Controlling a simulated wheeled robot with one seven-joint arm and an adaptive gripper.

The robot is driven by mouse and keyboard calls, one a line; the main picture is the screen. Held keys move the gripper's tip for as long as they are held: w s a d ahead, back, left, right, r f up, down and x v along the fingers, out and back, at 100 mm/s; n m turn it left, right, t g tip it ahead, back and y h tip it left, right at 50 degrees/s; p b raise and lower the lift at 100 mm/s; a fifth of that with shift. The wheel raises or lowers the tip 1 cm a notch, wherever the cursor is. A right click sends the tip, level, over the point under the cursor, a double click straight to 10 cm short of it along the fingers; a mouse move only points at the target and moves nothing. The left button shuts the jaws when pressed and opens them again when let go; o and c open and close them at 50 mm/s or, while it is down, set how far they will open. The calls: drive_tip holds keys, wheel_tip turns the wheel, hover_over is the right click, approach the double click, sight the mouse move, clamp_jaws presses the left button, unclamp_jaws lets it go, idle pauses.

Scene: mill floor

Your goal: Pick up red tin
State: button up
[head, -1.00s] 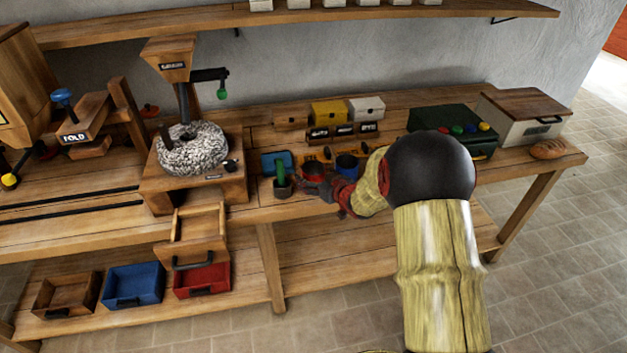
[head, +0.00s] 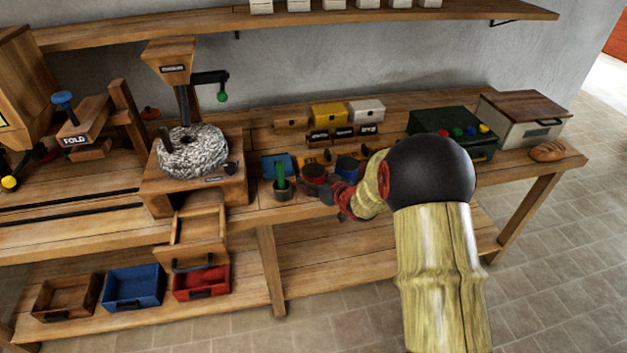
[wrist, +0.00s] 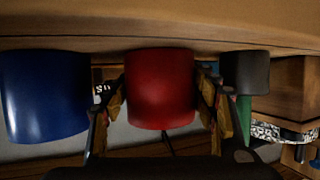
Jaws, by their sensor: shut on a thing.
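The red tin (head: 314,174) is on the right part of the bench in the head view, between a dark pot and a blue tin (head: 347,168). In the wrist view, the red tin (wrist: 160,88) fills the space between my two fingers, one on each side. My gripper (head: 324,187) is shut on it, coming from the right front. Part of the tin is hidden by the gripper in the head view. I cannot tell whether the tin's base touches the bench.
A dark pot with a green upright part (head: 282,186) stands close left. The blue tin also shows close by in the wrist view (wrist: 45,95). Small boxes (head: 327,115) stand behind. A stone mill (head: 193,150) is left, a green case (head: 450,130) right.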

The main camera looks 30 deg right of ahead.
sight(309, 166)
drive_tip(key=shift+r, duration=0.5)
drive_tip(key=r+p, duration=0.1)
drive_tip(key=r, duration=0.1)
drive_tip(key=r+p, duration=0.1)
drive_tip(key=shift+s+d+r+p, duration=0.15)
drive_tip(key=shift+s+d+p, duration=0.05)
drive_tip(key=shift+s+p, duration=0.1)
drive_tip(key=s+d+r+p, duration=0.6)
drive_tip(key=s+d+r, duration=0.1)
drive_tip(key=s, duration=0.4)
drive_tip(key=shift+r, duration=0.9)
